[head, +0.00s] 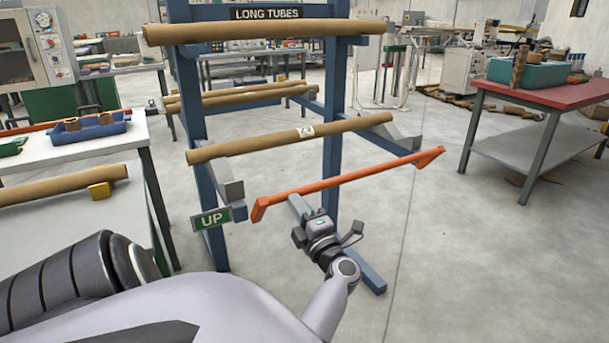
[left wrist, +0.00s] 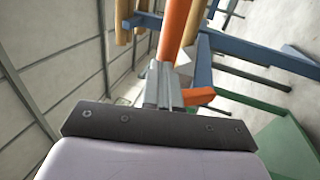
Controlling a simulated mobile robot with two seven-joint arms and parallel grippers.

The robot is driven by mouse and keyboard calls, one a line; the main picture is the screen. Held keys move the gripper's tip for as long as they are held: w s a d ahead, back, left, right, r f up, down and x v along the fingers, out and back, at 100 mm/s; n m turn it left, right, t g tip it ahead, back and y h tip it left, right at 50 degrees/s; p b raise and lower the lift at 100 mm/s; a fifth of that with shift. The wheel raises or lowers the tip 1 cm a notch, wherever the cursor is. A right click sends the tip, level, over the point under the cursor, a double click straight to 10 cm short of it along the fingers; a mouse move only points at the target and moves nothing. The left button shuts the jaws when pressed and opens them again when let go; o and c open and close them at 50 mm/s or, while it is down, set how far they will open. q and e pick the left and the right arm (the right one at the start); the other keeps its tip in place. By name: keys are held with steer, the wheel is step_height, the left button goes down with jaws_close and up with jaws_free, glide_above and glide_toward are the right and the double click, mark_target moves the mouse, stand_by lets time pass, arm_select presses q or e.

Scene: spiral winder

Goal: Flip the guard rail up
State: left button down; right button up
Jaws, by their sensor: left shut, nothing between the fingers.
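The orange guard rail (head: 350,179) slants across the front of the blue tube rack, its left end low beside the green UP sign (head: 211,219) and its right end higher. My left gripper (head: 309,212) is just below the rail, left of its middle, with its jaws shut and empty. In the left wrist view the rail (left wrist: 178,32) runs up past the shut fingers (left wrist: 163,82), very close to them. I cannot tell whether they touch. Another orange piece (left wrist: 198,96) shows beside the fingers. My right gripper is not in view.
The rack (head: 335,130) carries several brown cardboard tubes (head: 292,137) on arms under a LONG TUBES sign (head: 281,13). A white bench (head: 85,155) stands at the left, a red-topped table (head: 545,95) at the right. The floor between rack and red-topped table is clear.

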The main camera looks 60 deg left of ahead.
mark_target(289, 191)
arm_select(q)
steer(key=a+r+h+p, duration=0.2)
steer(key=a+r+p, duration=0.1)
steer(key=p, duration=0.3)
steer(key=shift+w+a+r+p, duration=0.1)
steer(key=shift+a+r+p, duration=0.3)
steer(key=shift+a, duration=0.05)
steer(key=shift+a+r, duration=0.25)
steer(key=shift+a, duration=0.45)
steer(key=shift+w+a+r+p, duration=0.1)
steer(key=shift+a+p, duration=0.1)
steer(key=shift+a, duration=0.25)
steer(key=shift+w+a+r+p, duration=0.1)
steer(key=shift+a+p, duration=0.05)
steer(key=shift+a, duration=0.25)
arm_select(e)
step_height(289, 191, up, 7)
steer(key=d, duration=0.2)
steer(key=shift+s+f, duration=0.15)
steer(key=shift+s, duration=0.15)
arm_select(q)
steer(key=shift+r, duration=0.1)
